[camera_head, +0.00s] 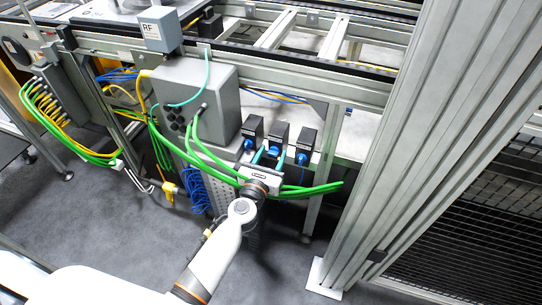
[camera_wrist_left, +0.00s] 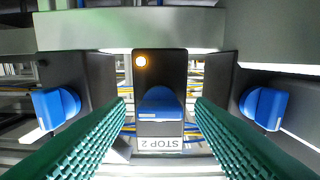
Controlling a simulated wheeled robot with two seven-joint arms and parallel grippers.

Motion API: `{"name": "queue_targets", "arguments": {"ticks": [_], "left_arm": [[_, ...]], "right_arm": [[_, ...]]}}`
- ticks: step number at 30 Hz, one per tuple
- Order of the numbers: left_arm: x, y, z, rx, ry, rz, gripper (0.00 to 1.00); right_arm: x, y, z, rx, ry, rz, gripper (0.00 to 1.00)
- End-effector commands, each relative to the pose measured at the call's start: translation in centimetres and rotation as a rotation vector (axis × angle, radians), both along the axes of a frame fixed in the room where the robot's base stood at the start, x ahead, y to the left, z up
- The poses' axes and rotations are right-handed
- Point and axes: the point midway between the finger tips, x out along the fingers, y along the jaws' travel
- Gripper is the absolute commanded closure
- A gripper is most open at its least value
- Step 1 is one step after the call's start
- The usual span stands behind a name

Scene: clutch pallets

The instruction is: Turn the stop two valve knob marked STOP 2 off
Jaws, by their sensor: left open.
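The STOP 2 valve knob (camera_wrist_left: 160,104) is blue, on a black box with an upside-down STOP 2 label (camera_wrist_left: 160,144) in the left wrist view. A small amber light (camera_wrist_left: 141,61) glows on that box. In the head view this knob (camera_head: 274,151) is the middle of three. My left gripper (camera_head: 269,157) is in front of it. In the wrist view the green ribbed fingers of my left gripper (camera_wrist_left: 160,103) are open, one on each side of the knob, with a visible gap on both sides. My right gripper is not in view.
Similar blue knobs stand close by on the left (camera_wrist_left: 57,106) and right (camera_wrist_left: 264,106) in the wrist view. Green cables (camera_head: 300,190) run below the boxes in the head view. A grey box (camera_head: 205,95) is to the left, and a metal post (camera_head: 420,130) to the right.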

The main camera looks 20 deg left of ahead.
Motion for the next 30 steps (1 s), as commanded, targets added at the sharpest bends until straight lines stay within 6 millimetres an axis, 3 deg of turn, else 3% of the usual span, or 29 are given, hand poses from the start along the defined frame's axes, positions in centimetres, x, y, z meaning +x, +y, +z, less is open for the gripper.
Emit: {"name": "queue_targets", "arguments": {"ticks": [5,14,23,30], "left_arm": [[-0.01,0.00,-0.02,0.000,0.000,0.000,0.51],[-0.04,0.00,-0.03,0.000,0.001,0.000,0.96],[-0.05,0.02,-0.08,-0.044,0.003,-0.001,0.96],[-0.06,0.06,-0.18,-0.185,0.007,-0.001,0.96]], "right_arm": [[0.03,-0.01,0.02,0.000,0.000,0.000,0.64],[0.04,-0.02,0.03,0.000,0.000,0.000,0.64],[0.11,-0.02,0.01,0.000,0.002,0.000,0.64],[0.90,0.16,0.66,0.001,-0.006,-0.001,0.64]]}}
